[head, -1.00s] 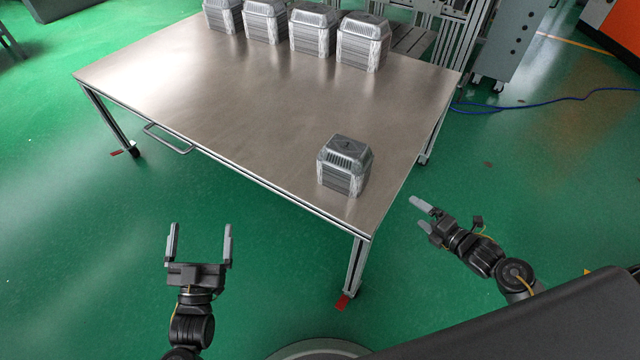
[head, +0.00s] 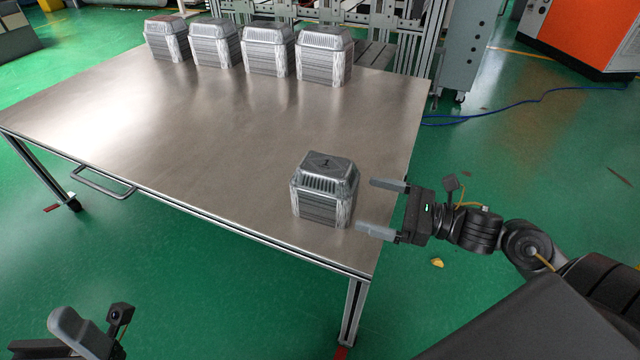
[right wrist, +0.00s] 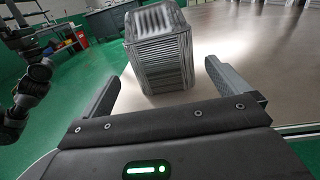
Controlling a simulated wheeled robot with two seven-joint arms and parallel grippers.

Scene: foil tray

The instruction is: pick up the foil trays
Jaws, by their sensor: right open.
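A stack of silver foil trays (head: 324,190) stands upright near the table's right front corner. My right gripper (head: 382,206) is open and empty just to the right of this stack, its fingers pointing at it. In the right wrist view the stack (right wrist: 160,52) stands ahead of the two open fingers (right wrist: 165,82), apart from them. Several more foil tray stacks (head: 323,56) stand in a row along the table's back edge. Part of my left gripper (head: 75,330) shows at the bottom left; its jaws are not clear.
The metal table (head: 200,130) is bare between the near stack and the back row. A handle (head: 100,182) sticks out from its front edge. Grey cabinets and an orange machine (head: 580,35) stand behind. A blue cable (head: 520,104) lies on the green floor.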

